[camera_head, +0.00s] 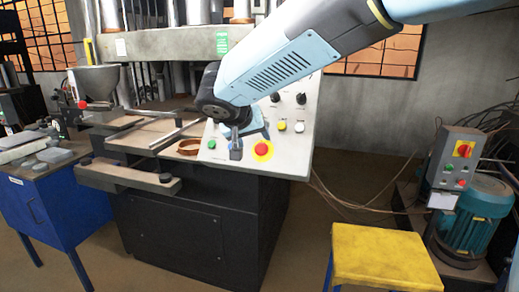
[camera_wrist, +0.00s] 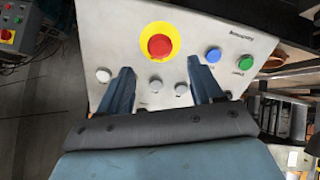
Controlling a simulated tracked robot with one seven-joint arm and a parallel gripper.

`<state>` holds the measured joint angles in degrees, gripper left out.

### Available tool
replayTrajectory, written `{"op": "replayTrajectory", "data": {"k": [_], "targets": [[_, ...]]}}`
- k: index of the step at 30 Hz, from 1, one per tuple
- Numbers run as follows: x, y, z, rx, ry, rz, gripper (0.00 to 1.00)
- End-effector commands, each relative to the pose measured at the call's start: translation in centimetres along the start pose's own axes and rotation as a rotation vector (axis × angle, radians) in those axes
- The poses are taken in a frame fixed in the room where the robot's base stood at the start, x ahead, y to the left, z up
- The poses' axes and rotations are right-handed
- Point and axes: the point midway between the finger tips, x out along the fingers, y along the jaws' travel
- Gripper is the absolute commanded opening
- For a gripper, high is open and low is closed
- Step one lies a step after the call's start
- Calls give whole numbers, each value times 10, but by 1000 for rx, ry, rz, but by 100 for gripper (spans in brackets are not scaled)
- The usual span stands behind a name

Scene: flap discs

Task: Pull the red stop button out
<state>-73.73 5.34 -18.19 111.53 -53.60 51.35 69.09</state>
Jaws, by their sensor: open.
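The red stop button (camera_head: 261,148) sits on a yellow round plate on the sloped light-grey control panel (camera_head: 295,165). In the wrist view the red button (camera_wrist: 160,45) shows in full inside its yellow ring, ahead of the fingertips. My gripper (camera_head: 246,140) is over the panel, close to the button and up to its left in the head view. In the wrist view my gripper (camera_wrist: 162,76) has its two blue fingers wide apart with nothing between them. The fingers do not enclose the button. Whether they touch the panel I cannot tell.
A blue button (camera_wrist: 213,54), a green button (camera_wrist: 245,62) and several pale buttons are close around the fingers. A grey box with a red and yellow switch (camera_head: 464,150) stands at the right. A yellow stool (camera_head: 382,255) stands in front. A blue table (camera_head: 45,205) is at left.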

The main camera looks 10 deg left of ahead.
Motion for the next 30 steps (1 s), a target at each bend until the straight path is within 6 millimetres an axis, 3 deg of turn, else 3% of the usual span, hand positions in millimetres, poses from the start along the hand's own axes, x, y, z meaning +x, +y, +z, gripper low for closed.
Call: {"op": "replayTrajectory", "data": {"k": [9,15,28,30], "targets": [[55,-1,1,-2,-1,1,66],[78,-1,0,-1,-1,1,66],[86,-1,0,-1,0,-1,66],[86,-1,0,-1,0,-1,61]]}}
